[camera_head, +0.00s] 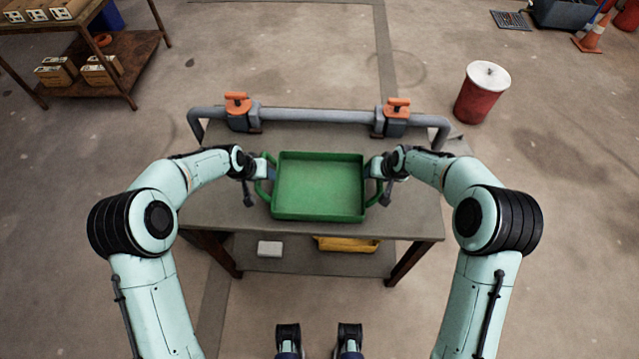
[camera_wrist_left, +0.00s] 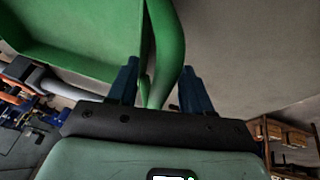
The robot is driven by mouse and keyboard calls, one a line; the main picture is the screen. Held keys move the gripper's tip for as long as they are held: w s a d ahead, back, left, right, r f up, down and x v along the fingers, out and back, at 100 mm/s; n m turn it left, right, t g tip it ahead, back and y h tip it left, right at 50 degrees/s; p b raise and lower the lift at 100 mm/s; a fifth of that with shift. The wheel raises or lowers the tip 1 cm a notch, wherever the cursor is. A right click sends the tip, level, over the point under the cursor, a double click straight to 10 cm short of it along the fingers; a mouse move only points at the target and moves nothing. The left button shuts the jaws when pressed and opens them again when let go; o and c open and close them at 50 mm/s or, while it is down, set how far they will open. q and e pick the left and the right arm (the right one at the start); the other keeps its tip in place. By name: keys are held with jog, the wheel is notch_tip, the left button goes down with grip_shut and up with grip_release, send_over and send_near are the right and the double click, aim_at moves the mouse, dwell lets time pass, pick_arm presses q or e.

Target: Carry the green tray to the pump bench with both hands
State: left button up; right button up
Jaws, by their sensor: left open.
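The green tray (camera_head: 318,188) is empty and has a loop handle on each side. It is at the middle of a grey bench top (camera_head: 415,222), level as far as I can see; I cannot tell whether it rests on the top. My left gripper (camera_head: 268,170) is at the tray's left handle. In the left wrist view, the left gripper (camera_wrist_left: 160,88) is open, with the green handle (camera_wrist_left: 166,45) between its two blue fingers. My right gripper (camera_head: 375,168) is at the tray's right handle; its fingers are too small to show whether they are closed.
A grey pipe (camera_head: 315,115) with two orange-handled valves (camera_head: 238,103) runs along the bench's far edge. A white box (camera_head: 270,248) and a yellow bin (camera_head: 345,244) are on its lower shelf. A red drum (camera_head: 482,95) stands at right, a shelf with boxes (camera_head: 112,55) far left.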

pick_arm(q)
jog(key=shift+w+f, duration=0.1)
jog(key=shift+f, duration=0.15)
pick_arm(e)
jog(key=shift+w+f, duration=0.1)
jog(key=shift+f, duration=0.15)
pick_arm(q)
grip_shut()
pick_arm(e)
grip_shut()
pick_arm(q)
jog(key=shift+r, duration=0.15)
pick_arm(e)
jog(key=shift+r, duration=0.15)
